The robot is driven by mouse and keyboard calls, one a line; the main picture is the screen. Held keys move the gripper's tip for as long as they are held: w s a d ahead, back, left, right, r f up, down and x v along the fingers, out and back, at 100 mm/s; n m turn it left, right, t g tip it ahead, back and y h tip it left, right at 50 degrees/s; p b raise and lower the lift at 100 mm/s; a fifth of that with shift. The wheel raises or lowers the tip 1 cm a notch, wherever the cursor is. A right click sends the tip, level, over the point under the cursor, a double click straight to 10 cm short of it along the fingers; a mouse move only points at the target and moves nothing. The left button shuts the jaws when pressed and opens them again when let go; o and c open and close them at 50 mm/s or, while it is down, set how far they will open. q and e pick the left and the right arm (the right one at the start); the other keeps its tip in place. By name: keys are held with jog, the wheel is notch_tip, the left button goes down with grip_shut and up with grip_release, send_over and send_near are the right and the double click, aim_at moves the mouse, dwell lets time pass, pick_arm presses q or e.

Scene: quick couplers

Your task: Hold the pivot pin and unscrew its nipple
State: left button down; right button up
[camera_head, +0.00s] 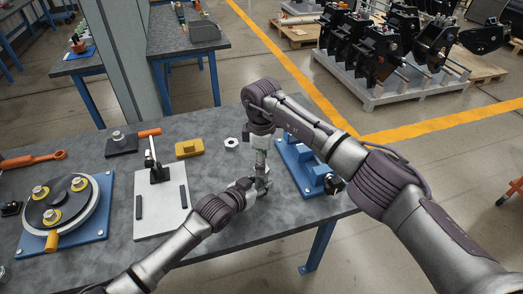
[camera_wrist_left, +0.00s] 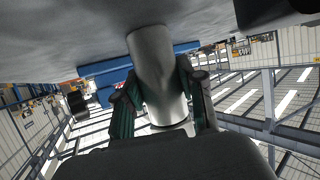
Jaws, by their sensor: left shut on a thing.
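The pivot pin (camera_head: 261,166) is a grey metal cylinder standing roughly upright near the table's front right edge. In the left wrist view the pin (camera_wrist_left: 155,70) is a thick, smooth cylinder between two dark green-padded fingers. My left gripper (camera_head: 257,187) comes from the left and is shut on the pin; its fingers also show in the left wrist view (camera_wrist_left: 163,105). My right gripper (camera_head: 261,145) points down over the pin's top end. Its fingertips are too small and covered to tell open from shut. I cannot make out the nipple.
A blue fixture (camera_head: 297,168) stands just right of the pin, partly behind my right arm. A white plate with a lever clamp (camera_head: 160,205), a round turntable (camera_head: 60,206), a yellow block (camera_head: 189,148) and a white ring nut (camera_head: 231,142) lie on the grey table (camera_head: 205,132).

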jog(key=shift+f, duration=1.35)
